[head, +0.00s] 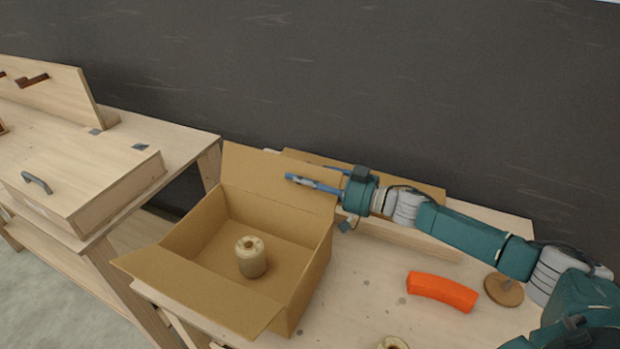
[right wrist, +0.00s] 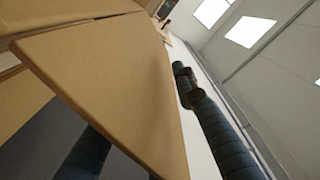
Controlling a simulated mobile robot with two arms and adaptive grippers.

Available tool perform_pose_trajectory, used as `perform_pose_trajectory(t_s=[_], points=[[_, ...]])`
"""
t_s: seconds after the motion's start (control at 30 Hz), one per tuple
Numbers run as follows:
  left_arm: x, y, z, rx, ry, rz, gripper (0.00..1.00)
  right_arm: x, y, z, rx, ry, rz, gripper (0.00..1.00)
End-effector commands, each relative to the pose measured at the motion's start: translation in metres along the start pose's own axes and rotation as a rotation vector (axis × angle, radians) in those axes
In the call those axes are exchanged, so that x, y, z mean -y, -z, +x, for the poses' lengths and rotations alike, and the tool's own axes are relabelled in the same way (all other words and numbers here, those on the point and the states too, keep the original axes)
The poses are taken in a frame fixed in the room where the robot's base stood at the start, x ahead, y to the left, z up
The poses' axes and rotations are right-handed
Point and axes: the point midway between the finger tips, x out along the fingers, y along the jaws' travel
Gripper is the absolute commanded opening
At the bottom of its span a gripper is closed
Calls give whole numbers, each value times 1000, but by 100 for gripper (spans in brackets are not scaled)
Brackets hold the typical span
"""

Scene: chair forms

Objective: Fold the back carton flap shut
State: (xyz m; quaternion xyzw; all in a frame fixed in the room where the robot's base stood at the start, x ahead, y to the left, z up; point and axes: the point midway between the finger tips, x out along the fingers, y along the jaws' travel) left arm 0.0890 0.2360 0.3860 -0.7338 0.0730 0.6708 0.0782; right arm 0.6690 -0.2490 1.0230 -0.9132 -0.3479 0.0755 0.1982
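An open cardboard carton (head: 312,276) stands on the workbench with a spool (head: 251,257) inside. Its back flap (head: 252,168) stands up and leans backward; the front flap (head: 200,300) hangs outward. My right gripper (head: 300,181) is at the upper right part of the back flap, in front of it in the head view. In the right wrist view the tan flap (right wrist: 110,80) fills the middle. One finger (right wrist: 205,110) shows right of it, and the other (right wrist: 85,155) is partly hidden behind it. The fingers are spread apart. My left gripper is out of view.
An orange curved piece (head: 442,291), a round wooden disc (head: 503,290) and another spool (head: 393,343) lie right of the carton. A second bench with a handled wooden box (head: 85,190) stands left.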

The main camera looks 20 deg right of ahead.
Motion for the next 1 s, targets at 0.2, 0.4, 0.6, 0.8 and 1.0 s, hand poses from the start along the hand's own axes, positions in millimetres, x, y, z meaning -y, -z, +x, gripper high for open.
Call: perform_pose_trajectory(t_s=[0.2, 0.4, 0.6, 0.8, 1.0], points=[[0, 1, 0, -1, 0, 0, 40, -2, -2, -32, 5, -5, 0, 27], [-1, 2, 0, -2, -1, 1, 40, -1, -3, -77, 7, -5, 0, 27], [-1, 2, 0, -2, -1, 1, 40, -1, -2, -106, 4, -3, 2, 27], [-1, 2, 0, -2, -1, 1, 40, 0, 0, -118, 1, -1, 0, 27], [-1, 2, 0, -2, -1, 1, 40, 0, 0, -118, 0, -1, 0, 27]])
